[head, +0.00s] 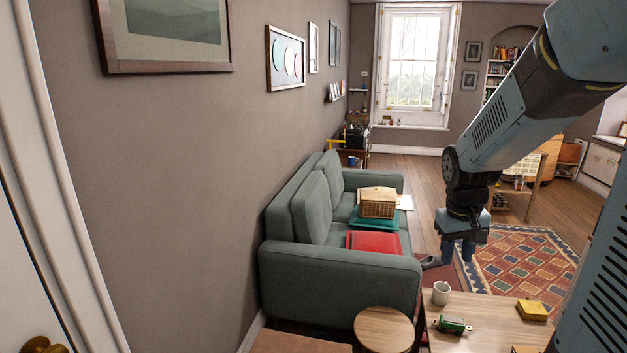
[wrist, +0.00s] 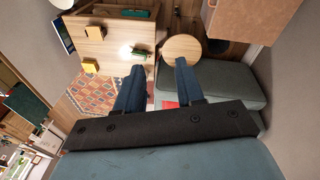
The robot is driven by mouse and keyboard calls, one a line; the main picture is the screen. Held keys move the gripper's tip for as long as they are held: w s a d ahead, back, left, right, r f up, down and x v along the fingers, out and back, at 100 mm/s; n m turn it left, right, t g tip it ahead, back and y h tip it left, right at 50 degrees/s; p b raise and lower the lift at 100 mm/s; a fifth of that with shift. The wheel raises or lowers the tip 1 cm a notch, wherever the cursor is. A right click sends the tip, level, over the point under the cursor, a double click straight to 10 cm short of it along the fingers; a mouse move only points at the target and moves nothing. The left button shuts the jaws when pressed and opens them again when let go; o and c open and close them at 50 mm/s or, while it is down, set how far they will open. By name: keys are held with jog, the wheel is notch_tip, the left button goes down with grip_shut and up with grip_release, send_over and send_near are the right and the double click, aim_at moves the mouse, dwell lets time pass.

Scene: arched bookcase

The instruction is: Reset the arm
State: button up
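My gripper (head: 458,257) hangs from my bent arm at the right of the head view, fingers pointing down. It is in the air near the arm end of the grey sofa (head: 340,285), above and behind a wooden table (head: 490,312). In the wrist view my gripper (wrist: 159,68) shows two blue fingers standing apart with nothing between them. It is open and empty. The wooden table (wrist: 105,48) and the sofa (wrist: 237,82) lie beyond the fingers there.
On the table are a white mug (head: 441,293), a green toy vehicle (head: 453,325) and a yellow block (head: 532,309). A round wooden top (head: 384,329) stands beside it. The sofa carries a red cushion (head: 376,242) and a wicker box (head: 378,202). A patterned rug (head: 520,262) lies behind.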

jog(key=s+a+r+t+y, duration=0.1)
jog(key=s+a+r+t, duration=0.3)
jog(key=s+a+r, duration=0.3)
jog(key=s+r, duration=0.5)
jog(key=s, duration=0.2)
jog(key=shift+s+a+y, duration=0.15)
jog(key=shift+s+y, duration=0.15)
jog(key=shift+s, duration=0.05)
dwell(0.3)
